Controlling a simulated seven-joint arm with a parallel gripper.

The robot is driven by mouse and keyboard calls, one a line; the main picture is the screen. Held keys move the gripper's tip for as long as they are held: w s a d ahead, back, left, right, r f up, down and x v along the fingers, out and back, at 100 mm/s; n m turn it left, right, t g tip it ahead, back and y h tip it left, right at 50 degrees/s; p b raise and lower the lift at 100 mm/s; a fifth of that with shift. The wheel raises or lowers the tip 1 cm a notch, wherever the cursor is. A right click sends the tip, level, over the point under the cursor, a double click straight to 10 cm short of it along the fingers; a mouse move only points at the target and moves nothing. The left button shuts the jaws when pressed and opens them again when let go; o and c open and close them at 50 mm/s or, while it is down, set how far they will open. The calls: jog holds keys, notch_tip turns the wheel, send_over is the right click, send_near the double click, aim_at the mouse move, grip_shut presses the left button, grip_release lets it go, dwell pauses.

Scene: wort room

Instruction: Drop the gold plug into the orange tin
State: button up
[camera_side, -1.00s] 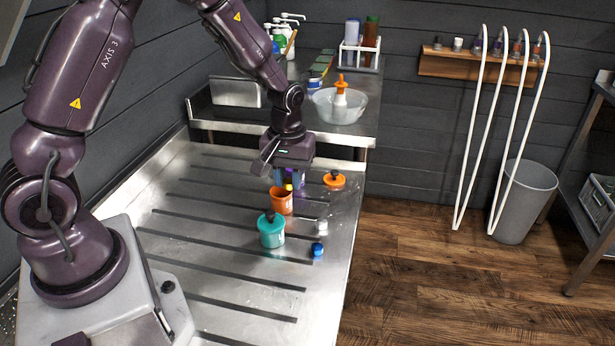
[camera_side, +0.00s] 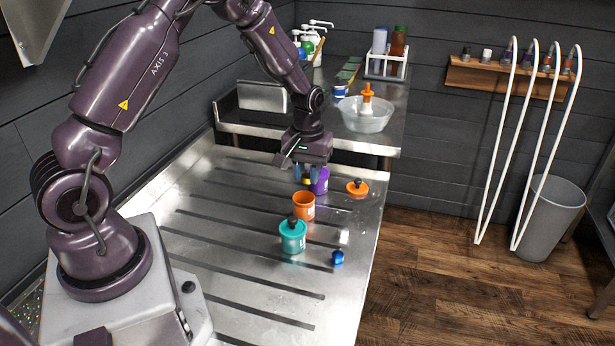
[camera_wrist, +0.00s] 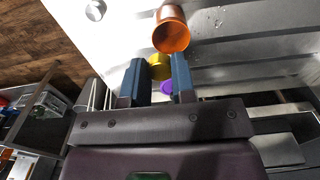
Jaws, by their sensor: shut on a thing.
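The gold plug (camera_side: 307,181) is held between the fingers of my gripper (camera_side: 304,174), over the far part of the draining board. In the wrist view the gold plug (camera_wrist: 159,67) shows between the two blue-grey fingers (camera_wrist: 160,72). The orange tin (camera_side: 304,208) stands open and upright, a little nearer the side camera than the plug. Its open mouth also shows in the wrist view (camera_wrist: 171,36), just past the fingertips. The plug appears above the board and apart from the tin; the exact height is hard to judge.
A purple tin (camera_side: 320,182) stands close behind the gripper. An orange lid with a dark knob (camera_side: 357,188) lies to the right. A lidded teal tin (camera_side: 292,238) and a blue plug (camera_side: 338,258) are nearer. The board's left side is clear.

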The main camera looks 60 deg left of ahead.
aim_at(307, 182)
jog(key=shift+f, duration=2.7)
jog(key=o, duration=1)
jog(key=shift+c, duration=0.2)
notch_tip(307, 182, up, 13)
